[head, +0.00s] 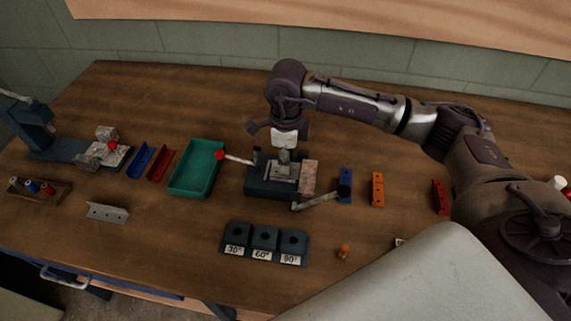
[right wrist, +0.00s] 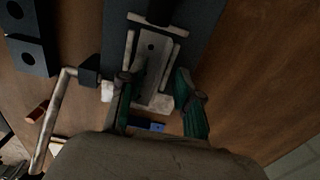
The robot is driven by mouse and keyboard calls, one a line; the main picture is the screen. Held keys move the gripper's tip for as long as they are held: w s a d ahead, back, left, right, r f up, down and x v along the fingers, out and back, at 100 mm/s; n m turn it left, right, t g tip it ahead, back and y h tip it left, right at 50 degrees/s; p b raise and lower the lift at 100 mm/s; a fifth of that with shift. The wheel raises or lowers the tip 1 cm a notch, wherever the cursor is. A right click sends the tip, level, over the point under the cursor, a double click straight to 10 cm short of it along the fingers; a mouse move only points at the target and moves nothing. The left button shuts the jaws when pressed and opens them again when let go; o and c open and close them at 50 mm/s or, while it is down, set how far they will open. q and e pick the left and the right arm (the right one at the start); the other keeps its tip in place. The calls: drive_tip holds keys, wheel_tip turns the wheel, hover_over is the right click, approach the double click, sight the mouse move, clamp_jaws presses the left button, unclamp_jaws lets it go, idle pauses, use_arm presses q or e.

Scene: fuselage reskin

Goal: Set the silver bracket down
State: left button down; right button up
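A silver bracket (right wrist: 153,60) with a round hole lies in the dark fixture (head: 268,188) at the middle of the table. In the head view the bracket (head: 284,157) is partly hidden under my right gripper (head: 284,146). That gripper points down just above the fixture. In the right wrist view its green fingers (right wrist: 157,84) stand apart on either side of the bracket, with a visible gap on the right; contact on the left is unclear. Another silver bracket (head: 107,212) with holes lies on the table at the left. My left gripper is not in view.
A green tray (head: 197,168) stands left of the fixture, beside red (head: 160,164) and blue (head: 140,160) brackets. Lever arms stick out from the fixture. Blocks labelled 30, 60 and 90 (head: 264,242) stand in front. Blue and orange (head: 377,189) brackets lie to the right.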

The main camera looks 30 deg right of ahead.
drive_tip(key=shift+f, duration=0.2)
clamp_jaws()
drive_tip(key=shift+r, duration=0.1)
